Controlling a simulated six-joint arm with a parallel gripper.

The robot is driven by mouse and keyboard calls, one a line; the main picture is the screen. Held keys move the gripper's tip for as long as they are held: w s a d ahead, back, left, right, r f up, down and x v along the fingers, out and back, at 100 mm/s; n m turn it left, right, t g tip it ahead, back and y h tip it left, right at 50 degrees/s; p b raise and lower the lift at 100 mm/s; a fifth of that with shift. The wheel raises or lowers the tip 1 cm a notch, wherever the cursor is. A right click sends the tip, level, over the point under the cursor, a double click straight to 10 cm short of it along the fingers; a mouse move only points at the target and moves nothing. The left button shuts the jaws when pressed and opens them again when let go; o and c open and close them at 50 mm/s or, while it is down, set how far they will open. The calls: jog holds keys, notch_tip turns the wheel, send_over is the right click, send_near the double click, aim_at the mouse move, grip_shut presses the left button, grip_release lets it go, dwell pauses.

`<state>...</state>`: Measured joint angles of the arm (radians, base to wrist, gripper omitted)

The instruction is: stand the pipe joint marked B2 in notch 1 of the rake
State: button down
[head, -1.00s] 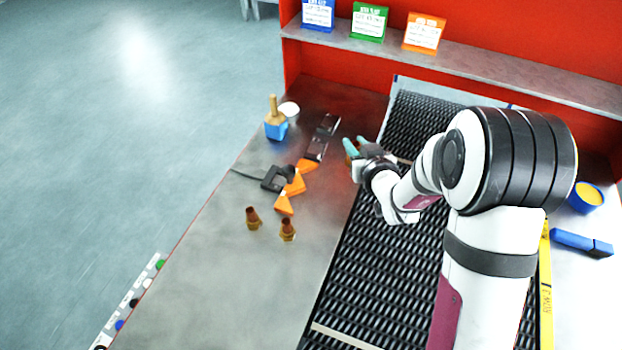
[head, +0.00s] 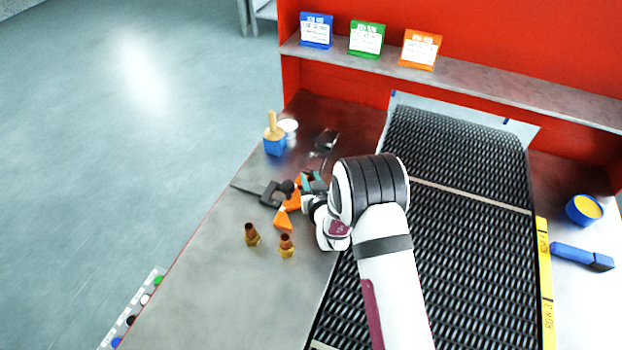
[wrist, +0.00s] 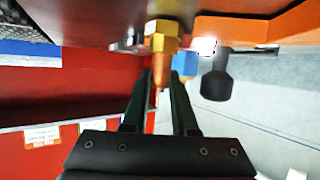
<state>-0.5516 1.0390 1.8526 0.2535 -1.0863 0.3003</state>
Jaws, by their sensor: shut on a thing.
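A brass pipe joint with a copper end (wrist: 161,42) is between my gripper's fingers in the wrist view; no mark on it is readable. My gripper (wrist: 161,80) is shut on it. In the head view my gripper (head: 313,182) is at the right side of the orange zigzag piece, which looks like the rake (head: 284,218); my arm hides part of it. The rake also shows in the wrist view (wrist: 255,28), close beside the joint. Whether the joint sits in a notch I cannot tell. Two other pipe joints, one left (head: 251,235) and one right (head: 286,246), stand on the table.
A dark tool (head: 272,194) lies against the rake's left side. A blue holder with a wooden handle (head: 274,143) and a white cup (head: 289,127) stand behind. The mesh belt (head: 460,250) runs to the right.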

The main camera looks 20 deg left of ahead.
jog(key=c, duration=0.7)
grip_release()
jog(key=shift+f, duration=0.1)
